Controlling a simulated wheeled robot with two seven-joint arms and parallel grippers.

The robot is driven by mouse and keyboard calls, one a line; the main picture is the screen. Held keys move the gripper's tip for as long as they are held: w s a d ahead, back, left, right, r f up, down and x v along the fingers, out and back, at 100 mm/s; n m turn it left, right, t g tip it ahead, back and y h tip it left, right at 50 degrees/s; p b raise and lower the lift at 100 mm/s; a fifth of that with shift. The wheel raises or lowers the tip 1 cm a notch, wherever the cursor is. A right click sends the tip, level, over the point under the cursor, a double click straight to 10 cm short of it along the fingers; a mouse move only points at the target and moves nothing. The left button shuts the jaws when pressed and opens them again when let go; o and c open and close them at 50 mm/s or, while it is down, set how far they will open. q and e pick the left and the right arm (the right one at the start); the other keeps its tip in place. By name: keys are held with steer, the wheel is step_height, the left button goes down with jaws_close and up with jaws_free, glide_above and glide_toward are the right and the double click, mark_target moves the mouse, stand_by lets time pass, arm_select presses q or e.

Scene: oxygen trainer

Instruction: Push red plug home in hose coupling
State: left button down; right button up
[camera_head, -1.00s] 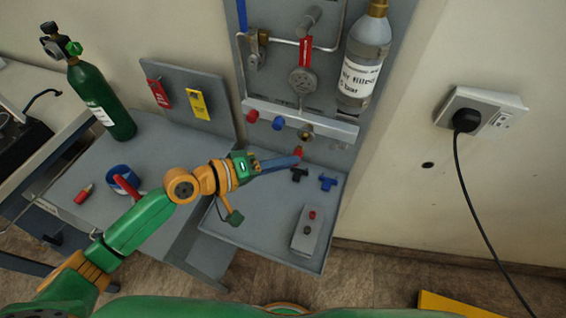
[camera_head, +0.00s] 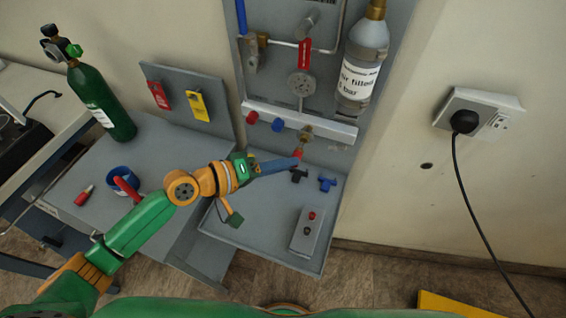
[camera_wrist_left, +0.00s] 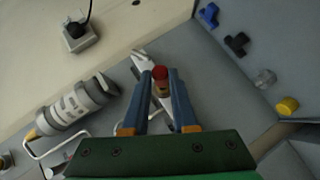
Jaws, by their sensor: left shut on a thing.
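My left gripper (camera_head: 297,160) is shut on the red plug (camera_head: 298,153), just under the brass hose coupling (camera_head: 305,134) on the panel's grey rail. In the left wrist view the red plug (camera_wrist_left: 160,72) sits between the tips of the blue fingers (camera_wrist_left: 160,78), with brass of the coupling (camera_wrist_left: 162,91) showing beside it. The plug and coupling are in line and look close to touching; how far the plug is in cannot be told. My right gripper is not in view.
A red knob (camera_head: 251,118) and a blue knob (camera_head: 278,125) sit on the rail left of the coupling. A black fitting (camera_head: 299,175) and a blue fitting (camera_head: 327,184) lie on the tray (camera_head: 262,222) below. A white bottle (camera_head: 362,65) hangs at upper right.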

arm_select(q)
steer(key=shift+w+d+b, duration=0.2)
steer(key=shift+w+b, duration=0.15)
steer(key=shift+w, duration=0.35)
steer(key=shift+w+d+b, duration=0.2)
steer(key=shift+w+b, duration=0.1)
steer(key=shift+w, duration=0.35)
stand_by(0.3)
steer(key=c, duration=0.6)
jaws_free()
steer(key=b+v, duration=0.1)
steer(key=v, duration=0.6)
steer(key=shift+b, duration=0.35)
